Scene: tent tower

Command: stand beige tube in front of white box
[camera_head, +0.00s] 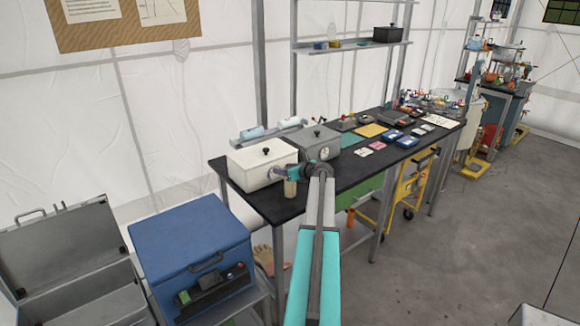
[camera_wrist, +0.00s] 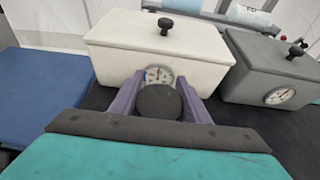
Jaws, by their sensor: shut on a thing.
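The white box (camera_head: 250,172) sits at the near left end of the dark table, with a black knob on its lid. In the wrist view the white box (camera_wrist: 120,68) faces me, with a round gauge (camera_wrist: 158,75) on its front. My gripper (camera_head: 288,174) is at the box's front right corner, shut on the beige tube (camera_head: 290,189), which hangs upright below the fingers. In the wrist view my gripper (camera_wrist: 160,103) has purple fingers on either side of the tube's dark round top (camera_wrist: 158,101). I cannot tell whether the tube's bottom touches the table.
A grey box (camera_head: 322,146) with a gauge stands right of the white box. The dark table (camera_head: 265,203) has a free strip along its front edge. A blue case (camera_head: 190,235) stands lower left. Cards, trays and small items lie further along the table.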

